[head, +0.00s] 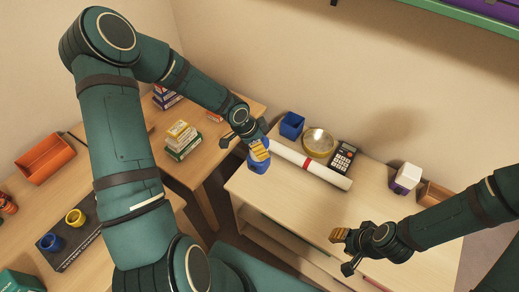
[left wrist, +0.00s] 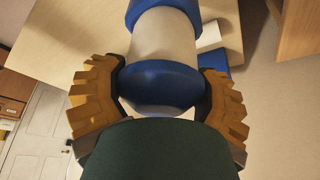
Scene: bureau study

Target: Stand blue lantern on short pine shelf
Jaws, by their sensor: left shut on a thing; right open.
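The blue lantern (head: 258,165) shows partly behind my left gripper (head: 259,148) in the head view. In the left wrist view the lantern (left wrist: 165,45) has blue ends and a pale middle. My left gripper's fingers (left wrist: 160,92) close on its near blue end. The lantern is held above the left end of a low pale wood unit with open shelves, which looks like the short pine shelf (head: 285,200). I cannot tell the gap beneath it. My right gripper (head: 342,252) is open and empty over the unit's front part.
A desk (head: 205,150) with stacked boxes (head: 182,140) stands left.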

